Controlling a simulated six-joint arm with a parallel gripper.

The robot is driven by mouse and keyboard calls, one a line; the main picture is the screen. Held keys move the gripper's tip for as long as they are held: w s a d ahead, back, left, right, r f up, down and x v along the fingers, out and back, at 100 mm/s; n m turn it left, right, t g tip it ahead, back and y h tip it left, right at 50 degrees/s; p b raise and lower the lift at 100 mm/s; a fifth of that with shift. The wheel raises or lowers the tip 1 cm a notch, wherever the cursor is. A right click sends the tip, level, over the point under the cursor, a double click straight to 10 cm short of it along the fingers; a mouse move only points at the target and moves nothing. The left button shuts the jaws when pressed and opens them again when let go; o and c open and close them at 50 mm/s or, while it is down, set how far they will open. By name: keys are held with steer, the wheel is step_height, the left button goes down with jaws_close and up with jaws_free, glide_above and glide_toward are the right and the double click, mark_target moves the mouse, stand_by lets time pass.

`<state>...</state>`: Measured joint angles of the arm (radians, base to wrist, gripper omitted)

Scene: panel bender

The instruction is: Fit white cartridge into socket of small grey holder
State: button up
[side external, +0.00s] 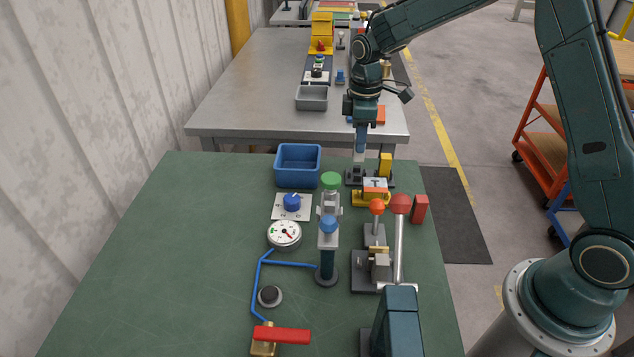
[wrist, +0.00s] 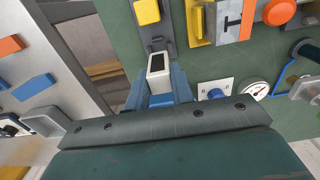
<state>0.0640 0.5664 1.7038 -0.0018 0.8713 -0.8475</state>
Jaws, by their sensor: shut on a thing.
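The white cartridge (wrist: 157,76) is between the blue fingers of my gripper (wrist: 160,92) in the wrist view; a dark face shows at its end. In the side view my gripper (side external: 360,146) points straight down, with the cartridge (side external: 359,156) just below its fingertips. The small grey holder (side external: 354,177) is at the far right edge of the green table, directly under the cartridge. A dark grey base (wrist: 156,40) shows beyond the cartridge in the wrist view. The socket is hidden, and I cannot tell whether the cartridge touches the holder.
A yellow block (side external: 385,164) stands close right of the holder. An orange-and-grey device (side external: 375,188) sits just in front. A blue bin (side external: 297,166) is to the left. Levers with red (side external: 401,203) and green (side external: 331,180) knobs rise nearer. The table's left side is clear.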

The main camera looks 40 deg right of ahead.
mark_target(359, 155)
steer(key=shift+f, duration=1.9)
steer(key=shift+f, duration=0.7)
steer(key=o, duration=1.3)
steer(key=shift+c, duration=0.2)
steer(key=shift+r, duration=0.1)
steer(key=shift+r, duration=4.45)
steer(key=shift+r, duration=0.1)
